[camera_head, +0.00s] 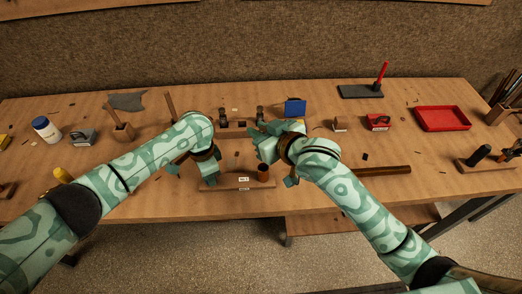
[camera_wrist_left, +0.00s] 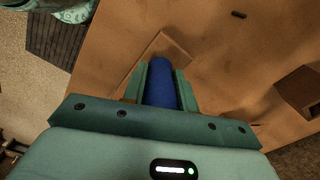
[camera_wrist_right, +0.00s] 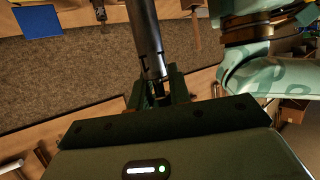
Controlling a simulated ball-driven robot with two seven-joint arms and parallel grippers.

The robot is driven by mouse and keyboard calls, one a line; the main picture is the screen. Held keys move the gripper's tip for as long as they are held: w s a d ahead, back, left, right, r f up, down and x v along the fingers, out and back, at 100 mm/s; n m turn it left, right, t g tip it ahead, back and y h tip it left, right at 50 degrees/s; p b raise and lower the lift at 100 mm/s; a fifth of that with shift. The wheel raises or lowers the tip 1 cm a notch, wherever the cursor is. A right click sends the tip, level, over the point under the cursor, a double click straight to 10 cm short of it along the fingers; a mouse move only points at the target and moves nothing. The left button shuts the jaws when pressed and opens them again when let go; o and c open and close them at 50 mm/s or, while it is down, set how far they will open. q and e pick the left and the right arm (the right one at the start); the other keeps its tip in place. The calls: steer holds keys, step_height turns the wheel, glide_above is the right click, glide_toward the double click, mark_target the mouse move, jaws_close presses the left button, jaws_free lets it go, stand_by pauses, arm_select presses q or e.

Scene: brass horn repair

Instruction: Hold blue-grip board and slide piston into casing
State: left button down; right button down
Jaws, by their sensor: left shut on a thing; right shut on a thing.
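My left gripper (camera_head: 208,177) is shut on the blue grip (camera_wrist_left: 161,88), which stands between its fingers in the left wrist view. The wooden board (camera_head: 228,186) lies near the table's front edge, with small white labels. A brown, open-topped cylinder, seemingly the casing (camera_head: 263,173), stands upright at the board's right end. My right gripper (camera_wrist_right: 158,92) is shut on a dark metal rod, seemingly the piston (camera_wrist_right: 147,35). In the head view my right gripper (camera_head: 266,142) is up and behind the casing, apart from it; the piston is not clearly visible there.
A wooden bar (camera_head: 380,171) lies right of my right forearm. A blue block (camera_head: 295,107), a red clamp-like item (camera_head: 378,122) and a red tray (camera_head: 442,118) stand behind and right. Small dark scraps lie about.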

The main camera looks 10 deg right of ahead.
steer(key=shift+f, duration=2.35)
steer(key=shift+f, duration=0.45)
steer(key=shift+f, duration=0.15)
steer(key=c, duration=1.3)
jaws_free()
steer(key=shift+r, duration=0.45)
steer(key=v, duration=1.2)
steer(key=shift+r, duration=0.2)
